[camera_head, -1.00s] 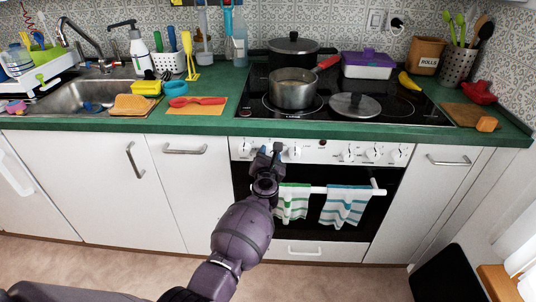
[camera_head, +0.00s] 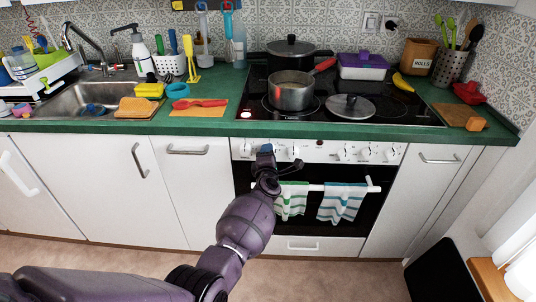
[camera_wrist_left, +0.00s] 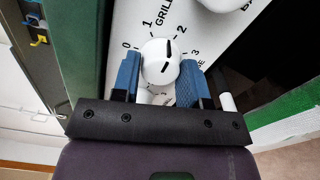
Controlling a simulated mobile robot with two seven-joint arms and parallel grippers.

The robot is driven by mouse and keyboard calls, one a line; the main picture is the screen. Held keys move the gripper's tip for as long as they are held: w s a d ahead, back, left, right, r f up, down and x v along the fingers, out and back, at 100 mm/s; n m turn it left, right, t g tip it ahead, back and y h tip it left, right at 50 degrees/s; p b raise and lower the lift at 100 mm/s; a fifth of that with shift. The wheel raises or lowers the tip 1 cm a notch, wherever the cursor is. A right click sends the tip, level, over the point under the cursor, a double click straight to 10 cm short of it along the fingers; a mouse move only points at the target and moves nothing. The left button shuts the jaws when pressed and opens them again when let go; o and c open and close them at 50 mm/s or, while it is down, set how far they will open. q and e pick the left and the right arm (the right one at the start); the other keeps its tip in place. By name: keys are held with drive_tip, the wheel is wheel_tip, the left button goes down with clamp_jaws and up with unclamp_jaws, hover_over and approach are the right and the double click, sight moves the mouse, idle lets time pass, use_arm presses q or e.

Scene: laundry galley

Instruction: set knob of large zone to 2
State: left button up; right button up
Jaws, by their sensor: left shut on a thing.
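My left gripper (camera_head: 266,151) is at the left part of the oven's control panel (camera_head: 326,150). In the left wrist view its two blue fingers (camera_wrist_left: 159,82) are shut on a white round knob (camera_wrist_left: 156,62), one finger on each side. Printed marks 0, 1, 2 and 3 run around this knob. A dark line on its face points up and slightly right, near the 2 (camera_wrist_left: 182,30). The word GRILL is printed close by. In the head view the gripper hides the held knob. Which zone this knob serves is not readable. My right gripper is not in view.
A saucepan (camera_head: 290,98), a large pot and a loose lid (camera_head: 354,106) stand on the black hob (camera_head: 400,110). Striped towels (camera_head: 343,203) hang on the oven handle right of my gripper.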

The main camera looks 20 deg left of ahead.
use_arm(q)
drive_tip(key=shift+m, duration=0.9)
drive_tip(key=shift+f, duration=0.1)
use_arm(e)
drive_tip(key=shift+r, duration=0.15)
use_arm(q)
drive_tip(key=o, duration=0.9)
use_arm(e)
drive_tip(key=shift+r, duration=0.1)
use_arm(q)
drive_tip(key=shift+s+p, duration=0.15)
drive_tip(key=shift+p, duration=0.15)
drive_tip(key=p+v, duration=0.4)
drive_tip(key=v, duration=0.6)
drive_tip(key=shift+s, duration=0.3)
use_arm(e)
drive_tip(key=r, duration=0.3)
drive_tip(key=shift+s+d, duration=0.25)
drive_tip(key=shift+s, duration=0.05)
